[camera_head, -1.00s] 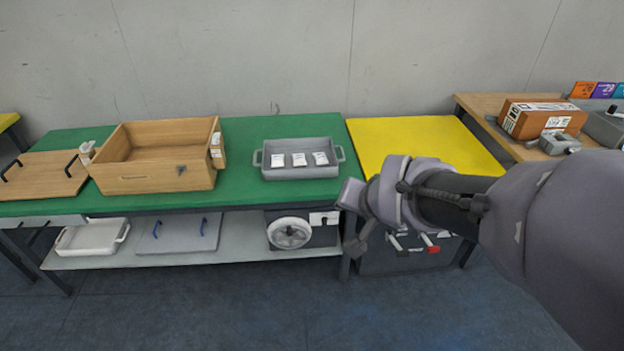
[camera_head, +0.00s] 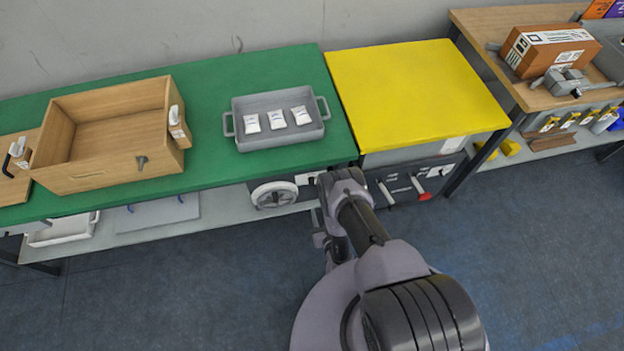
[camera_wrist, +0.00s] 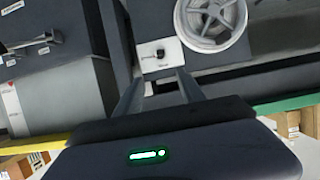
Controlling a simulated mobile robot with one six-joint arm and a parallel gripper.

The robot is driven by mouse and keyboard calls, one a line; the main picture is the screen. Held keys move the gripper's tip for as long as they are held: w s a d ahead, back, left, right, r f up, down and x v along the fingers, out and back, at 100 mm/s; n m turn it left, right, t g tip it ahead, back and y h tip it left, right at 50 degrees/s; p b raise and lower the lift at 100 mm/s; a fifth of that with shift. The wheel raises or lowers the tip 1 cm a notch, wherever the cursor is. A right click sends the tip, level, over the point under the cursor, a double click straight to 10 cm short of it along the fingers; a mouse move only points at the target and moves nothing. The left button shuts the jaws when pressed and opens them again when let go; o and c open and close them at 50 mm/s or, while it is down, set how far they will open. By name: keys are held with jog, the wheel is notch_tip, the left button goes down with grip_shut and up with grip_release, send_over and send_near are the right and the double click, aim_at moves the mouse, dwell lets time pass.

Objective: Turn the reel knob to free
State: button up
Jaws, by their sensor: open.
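The reel (camera_head: 275,194) is a pale wheel on a dark unit under the green table; it also shows at the top of the wrist view (camera_wrist: 212,20). Beside it is a small dark knob (camera_wrist: 160,53) on a white plate (camera_wrist: 158,66). In the head view the plate (camera_head: 307,179) shows partly beside my arm, and the knob is too small to make out. My gripper (camera_wrist: 159,77) is open and empty, its two fingers pointing toward the plate. The knob appears between and beyond the fingertips, with no visible contact.
Right of the reel unit, a dark panel with levers (camera_head: 418,184) sits under the yellow table (camera_head: 415,90). A grey tray (camera_head: 276,138) with white packets and a wooden box (camera_head: 110,178) stand on the green table (camera_head: 205,75). The floor (camera_head: 180,290) in front is clear.

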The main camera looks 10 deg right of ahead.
aim_at(312, 184)
jog(key=b+x, duration=1.3)
jog(key=x, duration=0.2)
jog(key=shift+w+f, duration=0.25)
jog(key=shift+f, duration=0.1)
jog(key=shift+r, duration=0.1)
grip_shut()
